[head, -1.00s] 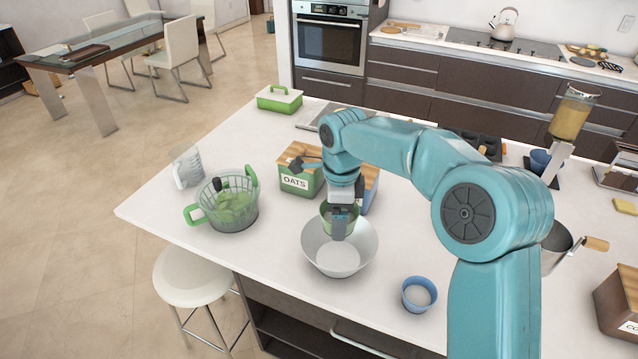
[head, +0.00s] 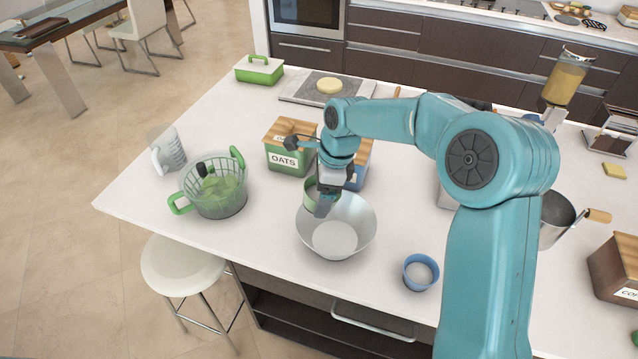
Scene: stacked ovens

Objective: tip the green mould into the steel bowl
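The steel bowl (head: 358,214) stands on the white counter, with a pale round area at its bottom that may be contents or bare metal. My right gripper (head: 326,204) is shut on the green mould (head: 311,191), at the bowl's back left rim. The mould is partly hidden by the gripper, and its inside does not show. It looks tilted, but I cannot tell how far, nor whether it touches the rim. My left gripper is not in view.
A green OATS box (head: 290,159) stands close behind the bowl. A colander with green contents (head: 214,190) and a measuring jug (head: 169,152) are to the left. A blue mould (head: 421,272) with pale contents stands front right. The counter's front edge is near the bowl.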

